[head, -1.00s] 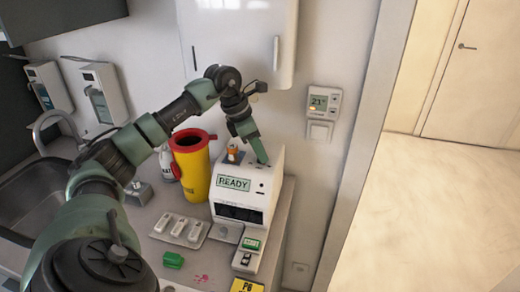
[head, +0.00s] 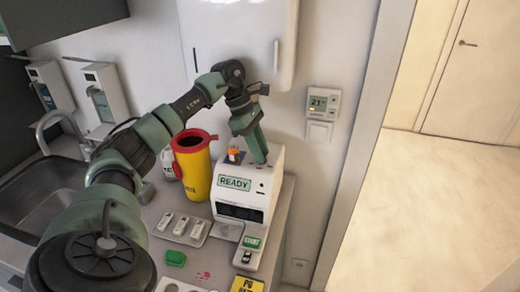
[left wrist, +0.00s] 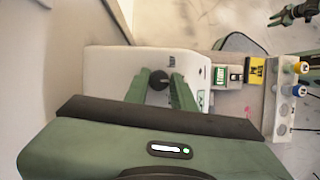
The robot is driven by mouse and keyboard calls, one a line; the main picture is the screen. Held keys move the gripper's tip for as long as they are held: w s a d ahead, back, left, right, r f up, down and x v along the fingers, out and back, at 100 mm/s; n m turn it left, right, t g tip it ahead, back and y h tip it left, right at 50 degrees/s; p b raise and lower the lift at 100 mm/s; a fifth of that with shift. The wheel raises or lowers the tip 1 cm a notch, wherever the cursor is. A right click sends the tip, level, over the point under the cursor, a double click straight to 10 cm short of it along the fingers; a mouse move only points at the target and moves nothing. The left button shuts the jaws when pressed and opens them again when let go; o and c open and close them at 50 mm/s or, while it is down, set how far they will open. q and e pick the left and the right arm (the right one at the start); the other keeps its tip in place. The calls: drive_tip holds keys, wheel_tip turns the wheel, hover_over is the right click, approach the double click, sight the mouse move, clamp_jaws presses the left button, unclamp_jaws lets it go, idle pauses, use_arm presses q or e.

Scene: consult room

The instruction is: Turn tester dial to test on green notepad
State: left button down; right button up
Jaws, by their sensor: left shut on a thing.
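The white tester (head: 262,190) stands on the counter, and its screen reads READY. Its dark round dial (left wrist: 158,80) shows on the white casing in the left wrist view. My left gripper (head: 261,160) reaches down to the tester's top from above. In the left wrist view, the two green fingers of my left gripper (left wrist: 160,86) are shut on the dial, one on each side. The dial's markings are too small to read. I cannot make out a green notepad. My right gripper (left wrist: 283,16) shows far off at the top right of the left wrist view.
A yellow bin with a red rim (head: 197,175) stands left of the tester. A tray with white pieces (head: 181,228), a small green block (head: 175,258) and a yellow pad (head: 247,285) are in front. A sink (head: 38,205) is at the left.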

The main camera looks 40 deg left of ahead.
idle(0.4)
use_arm(q)
drive_tip(key=c, duration=1.2)
unclamp_jaws()
